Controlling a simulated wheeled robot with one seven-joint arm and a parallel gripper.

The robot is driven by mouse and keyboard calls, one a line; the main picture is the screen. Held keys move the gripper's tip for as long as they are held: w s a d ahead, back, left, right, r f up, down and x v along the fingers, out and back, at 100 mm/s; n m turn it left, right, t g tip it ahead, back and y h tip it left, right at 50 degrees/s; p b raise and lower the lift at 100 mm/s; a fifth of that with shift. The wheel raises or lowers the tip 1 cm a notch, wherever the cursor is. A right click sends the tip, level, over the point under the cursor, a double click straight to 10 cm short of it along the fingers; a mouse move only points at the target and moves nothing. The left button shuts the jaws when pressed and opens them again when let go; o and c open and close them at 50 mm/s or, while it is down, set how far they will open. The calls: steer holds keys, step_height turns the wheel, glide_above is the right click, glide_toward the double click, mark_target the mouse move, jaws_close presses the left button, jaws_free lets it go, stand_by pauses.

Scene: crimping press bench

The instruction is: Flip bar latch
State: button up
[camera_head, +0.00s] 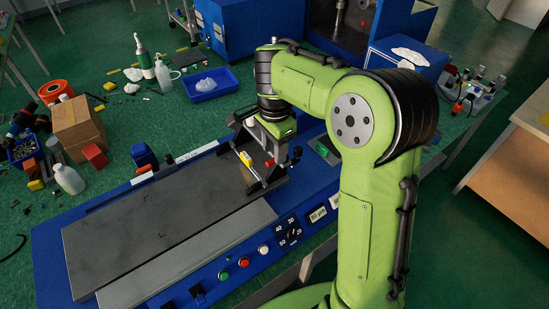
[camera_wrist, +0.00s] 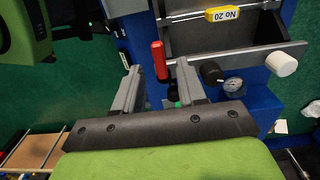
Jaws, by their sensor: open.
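My gripper (camera_wrist: 159,66) is open in the wrist view, its two grey fingers spread. A red handle (camera_wrist: 159,60), likely the bar latch's, shows between the fingertips, closer to the right one; I see no contact. The handle stands at the left end of a grey metal bar (camera_wrist: 235,55) with a black knob (camera_wrist: 211,72) and a white knob (camera_wrist: 282,64). Behind it, a thin rod carries a yellow "No 20" tag (camera_wrist: 221,14). In the head view, my wrist hangs over the right end of the press bed (camera_head: 150,225), and the fingertips are hard to make out.
The blue press base (camera_head: 50,250) carries buttons and a dial (camera_head: 290,232) along its front. A pressure gauge (camera_wrist: 233,85) sits below the bar. A blue tray (camera_head: 208,88), bottles and a cardboard box (camera_head: 77,125) lie beyond the press.

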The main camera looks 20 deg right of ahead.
step_height(320, 180, down, 2)
steer(key=shift+f, duration=0.1)
jaws_close()
